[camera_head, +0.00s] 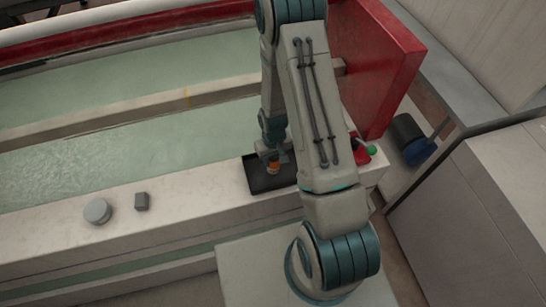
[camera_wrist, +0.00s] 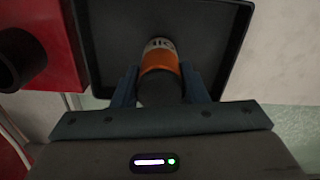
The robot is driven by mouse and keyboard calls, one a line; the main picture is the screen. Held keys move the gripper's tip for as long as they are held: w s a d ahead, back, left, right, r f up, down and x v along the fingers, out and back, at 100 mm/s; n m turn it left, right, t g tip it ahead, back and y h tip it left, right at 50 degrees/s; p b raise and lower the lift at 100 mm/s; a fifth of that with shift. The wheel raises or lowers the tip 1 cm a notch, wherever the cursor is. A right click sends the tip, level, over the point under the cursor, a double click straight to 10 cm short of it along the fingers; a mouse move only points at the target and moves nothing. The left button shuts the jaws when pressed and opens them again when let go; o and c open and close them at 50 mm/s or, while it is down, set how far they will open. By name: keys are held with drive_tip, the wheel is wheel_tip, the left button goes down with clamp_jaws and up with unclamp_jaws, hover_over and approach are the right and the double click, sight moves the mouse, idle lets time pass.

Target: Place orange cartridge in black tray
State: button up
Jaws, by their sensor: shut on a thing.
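The orange cartridge (camera_wrist: 160,62) has a pale end with dark marks and a dark near end. My gripper (camera_wrist: 160,85) is shut on it, one finger on each side. The black tray (camera_head: 258,184) is shallow with a raised rim and sits on the pale ledge, partly behind my arm. In the wrist view the tray (camera_wrist: 222,22) fills the space behind the cartridge. I cannot tell whether the cartridge touches the tray floor.
A round grey disc (camera_head: 97,211) and a small dark grey block (camera_head: 142,201) lie on the ledge to the left. A red part with a green knob (camera_head: 371,150) is right of the tray. A tall red panel (camera_head: 375,70) stands behind. Ledge between block and tray is clear.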

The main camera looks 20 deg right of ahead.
drive_tip(key=shift+f, duration=0.15)
drive_tip(key=o, duration=1.1)
drive_tip(key=shift+c, duration=0.2)
drive_tip(key=s+r+t+b, duration=0.1)
drive_tip(key=s+r, duration=0.2)
drive_tip(key=r, duration=1.1)
drive_tip(key=s+r+t+b, duration=0.1)
drive_tip(key=s+r, duration=0.2)
drive_tip(key=r, duration=1)
drive_tip(key=s+r+m+t, duration=0.1)
drive_tip(key=s+r, duration=0.7)
drive_tip(key=s, duration=0.1)
drive_tip(key=shift+s+r+m, duration=0.15)
drive_tip(key=shift+s+m, duration=0.15)
drive_tip(key=shift+m, duration=0.1)
drive_tip(key=shift+a, duration=0.1)
